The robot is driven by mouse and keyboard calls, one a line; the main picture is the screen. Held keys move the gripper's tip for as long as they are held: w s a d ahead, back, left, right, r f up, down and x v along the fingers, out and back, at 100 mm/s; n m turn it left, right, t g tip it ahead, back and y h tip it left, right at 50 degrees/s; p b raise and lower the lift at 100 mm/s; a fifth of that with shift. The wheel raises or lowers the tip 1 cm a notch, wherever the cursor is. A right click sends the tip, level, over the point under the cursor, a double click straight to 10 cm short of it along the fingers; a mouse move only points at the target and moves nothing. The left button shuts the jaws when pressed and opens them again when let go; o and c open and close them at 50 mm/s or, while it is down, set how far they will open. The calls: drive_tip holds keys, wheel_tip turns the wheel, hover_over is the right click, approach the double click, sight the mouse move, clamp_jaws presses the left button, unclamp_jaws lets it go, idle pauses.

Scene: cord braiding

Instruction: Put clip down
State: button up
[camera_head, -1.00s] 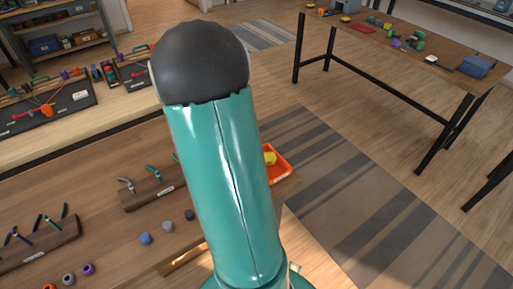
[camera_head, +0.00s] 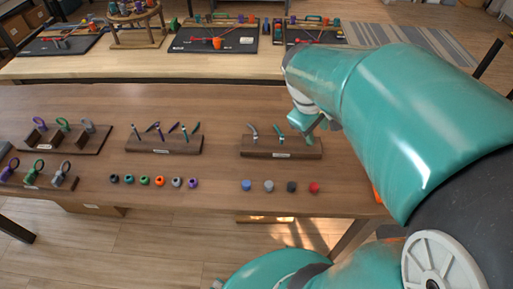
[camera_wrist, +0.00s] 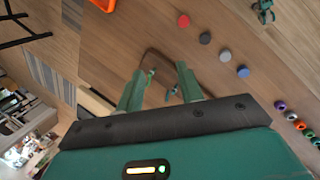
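A dark wooden rack (camera_head: 290,154) stands on the brown table in the head view. A grey clip-like piece (camera_head: 252,130) and a teal one (camera_head: 279,135) stand in it. My gripper reaches down at the rack's right end. In the wrist view, my gripper (camera_wrist: 161,78) has its two green fingers spread apart over the wooden rack (camera_wrist: 157,56). A small teal piece (camera_wrist: 150,76) shows beside the left finger, and a darker piece (camera_wrist: 172,93) beside the right one. Neither appears clamped. Which piece is the clip is unclear, and my arm hides part of the rack's right side.
Blue (camera_head: 246,185), grey (camera_head: 268,186), black (camera_head: 291,187) and red (camera_head: 314,187) pucks lie in front of the rack. Another tool rack (camera_head: 163,145) stands to its left, with several coloured pieces before it. An orange tray (camera_wrist: 103,4) shows in the wrist view.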

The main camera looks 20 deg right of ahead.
drive_tip(key=s+a+r+m+t+y, duration=0.1)
drive_tip(key=s+a+r+t+y, duration=0.1)
drive_tip(key=a, duration=0.7)
drive_tip(key=s+a+r+m+t+y, duration=0.1)
drive_tip(key=s+a+r+m+t, duration=0.1)
drive_tip(key=a, duration=0.7)
drive_tip(key=shift+s+r+m+t+y, duration=0.3)
drive_tip(key=shift+r+t+y, duration=0.1)
drive_tip(key=shift+r+t, duration=0.35)
drive_tip(key=shift+a, duration=0.1)
